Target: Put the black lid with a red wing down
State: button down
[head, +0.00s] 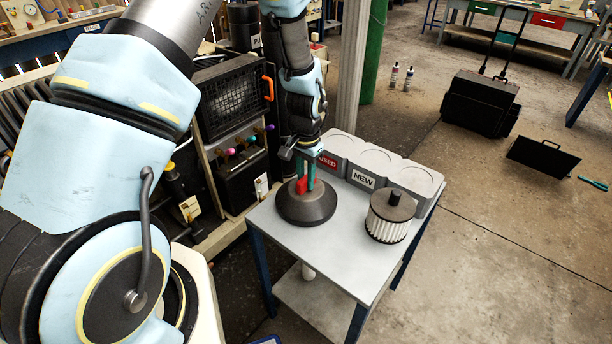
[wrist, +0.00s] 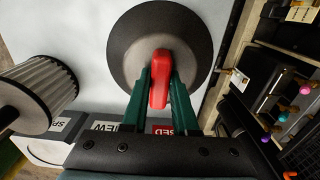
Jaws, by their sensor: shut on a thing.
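The black lid (head: 305,207) is a round, dark cone with a red wing (wrist: 160,76) on top. It is at the left part of the small grey table (head: 345,262), upright, and appears to rest on the tabletop or be just at it. My gripper (head: 306,178) is above the lid, pointing down, with its green fingers shut on the red wing. In the wrist view the two green fingers (wrist: 160,95) flank the wing, and the lid (wrist: 124,45) spreads out beyond them. The lid's underside is hidden.
A white pleated filter with a black top (head: 389,222) stands right of the lid. A grey holder with round recesses, labelled USED and NEW (head: 363,179), lines the table's back edge. The compressor cabinet (head: 232,100) is close at the left. The table's front is clear.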

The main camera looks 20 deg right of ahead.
jog(key=shift+f, duration=0.15)
jog(key=c, duration=0.7)
grip_release()
notch_tip(320, 180, up, 12)
jog(key=b, duration=0.4)
jog(key=s+a+r+n, duration=0.1)
jog(key=a+r+n, duration=0.1)
jog(key=a, duration=0.8)
jog(key=s+a+r+n+t, duration=0.1)
jog(key=a+n, duration=0.4)
jog(key=a, duration=0.5)
jog(key=s+a+r+n, duration=0.2)
jog(key=a+r+n, duration=0.1)
jog(key=a, duration=0.7)
jog(key=shift+s+n+t, duration=0.25)
jog(key=shift+n+t, duration=0.05)
jog(key=shift+n, duration=0.2)
